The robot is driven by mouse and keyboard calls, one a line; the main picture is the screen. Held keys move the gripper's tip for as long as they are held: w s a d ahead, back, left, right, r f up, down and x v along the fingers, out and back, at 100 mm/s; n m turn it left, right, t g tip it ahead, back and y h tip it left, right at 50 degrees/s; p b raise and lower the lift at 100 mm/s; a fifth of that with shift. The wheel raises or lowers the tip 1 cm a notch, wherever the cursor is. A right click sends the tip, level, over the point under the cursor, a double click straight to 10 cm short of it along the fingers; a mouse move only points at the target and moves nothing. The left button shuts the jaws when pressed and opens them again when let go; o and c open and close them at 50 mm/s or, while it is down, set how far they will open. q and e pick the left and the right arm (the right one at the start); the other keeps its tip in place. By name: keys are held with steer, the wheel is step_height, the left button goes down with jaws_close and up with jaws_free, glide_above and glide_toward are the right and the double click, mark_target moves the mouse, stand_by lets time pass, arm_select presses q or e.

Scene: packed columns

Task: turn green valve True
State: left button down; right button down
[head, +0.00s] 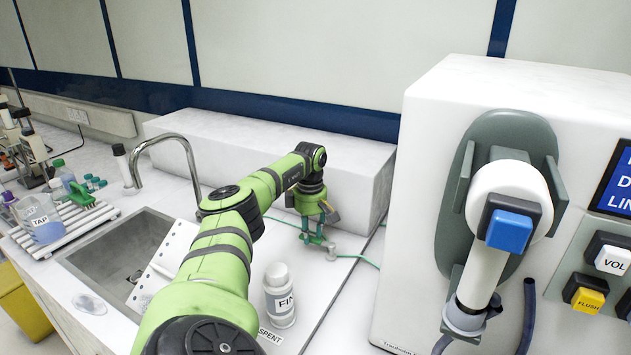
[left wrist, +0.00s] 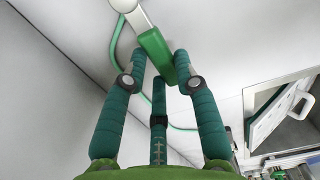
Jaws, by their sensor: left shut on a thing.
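The green valve's handle (left wrist: 157,52) shows in the left wrist view as a green lever on a pale fitting. My left gripper (left wrist: 160,78) has its teal fingers on both sides of the lever and is shut on it. In the head view my left gripper (head: 317,238) points down at the valve, in front of the long white block. There the gripper hides most of the valve; only a small grey fitting (head: 331,252) shows beside the fingers. My right gripper is not in view.
Green tubing (head: 360,259) runs along the bench from the valve. A white bottle (head: 279,296) stands near my left arm. A sink (head: 120,260) with a curved tap lies left. A large white machine (head: 405,200) stands close on the right.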

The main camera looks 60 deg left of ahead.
arm_select(q)
steer(key=shift+w+a+m, duration=0.1)
steer(key=shift+w+m, duration=0.05)
steer(key=shift+m, duration=0.15)
steer(key=c, duration=0.9)
jaws_free()
steer(key=shift+c, duration=0.2)
step_height(320, 180, up, 12)
